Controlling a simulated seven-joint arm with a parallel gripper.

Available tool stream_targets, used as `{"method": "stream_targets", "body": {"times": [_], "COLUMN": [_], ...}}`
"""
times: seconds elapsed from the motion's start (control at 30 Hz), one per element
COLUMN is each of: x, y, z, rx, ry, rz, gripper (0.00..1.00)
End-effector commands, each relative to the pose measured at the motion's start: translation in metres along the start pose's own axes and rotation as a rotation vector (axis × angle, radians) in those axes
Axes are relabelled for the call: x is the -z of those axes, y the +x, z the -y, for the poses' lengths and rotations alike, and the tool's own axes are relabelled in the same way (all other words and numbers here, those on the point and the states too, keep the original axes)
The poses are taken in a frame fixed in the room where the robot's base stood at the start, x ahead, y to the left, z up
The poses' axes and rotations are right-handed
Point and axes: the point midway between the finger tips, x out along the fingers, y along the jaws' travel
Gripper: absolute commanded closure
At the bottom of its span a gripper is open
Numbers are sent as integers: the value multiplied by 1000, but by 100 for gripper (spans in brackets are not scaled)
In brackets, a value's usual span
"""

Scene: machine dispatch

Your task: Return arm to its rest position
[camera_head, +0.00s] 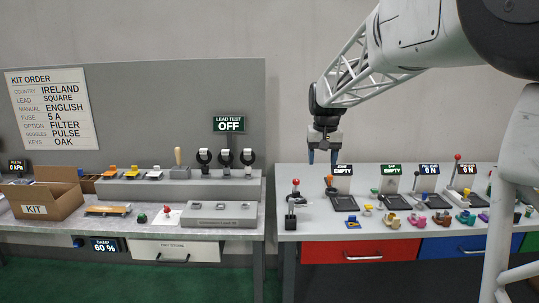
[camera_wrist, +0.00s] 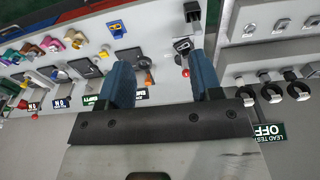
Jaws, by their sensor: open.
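My gripper (camera_head: 322,157) hangs from my arm at the left end of the right table, pointing down, above the tabletop. Its two blue fingers are apart with nothing between them. My arm extends in from the upper right of the head view.
The right table (camera_head: 315,225) carries red-knobbed levers (camera_head: 296,184), dark trays with signs, and several small coloured parts. The left table holds a KIT box (camera_head: 35,211), a grey riser (camera_head: 190,190) and a LEAD TEST sign reading OFF (camera_head: 229,125). A gap separates the tables.

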Motion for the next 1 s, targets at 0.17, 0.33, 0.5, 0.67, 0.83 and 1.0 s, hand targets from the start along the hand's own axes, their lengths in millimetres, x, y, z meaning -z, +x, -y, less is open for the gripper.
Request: {"method": "stream_targets", "body": {"times": [0.17, 0.33, 0.5, 0.67, 0.83, 1.0], "x": [-46, -88, -131, -172, -216, -260], "y": [-11, -17, -20, -20, -17, -11], "z": [-6, -10, -14, -18, -22, -25], "rx": [0, 0, -1, -1, -2, -2], "ry": [0, 0, 0, 0, 0, -1], "rz": [-14, -27, -39, -50, -62, -74], "gripper": [41, 41, 41, 41, 41, 41]}}
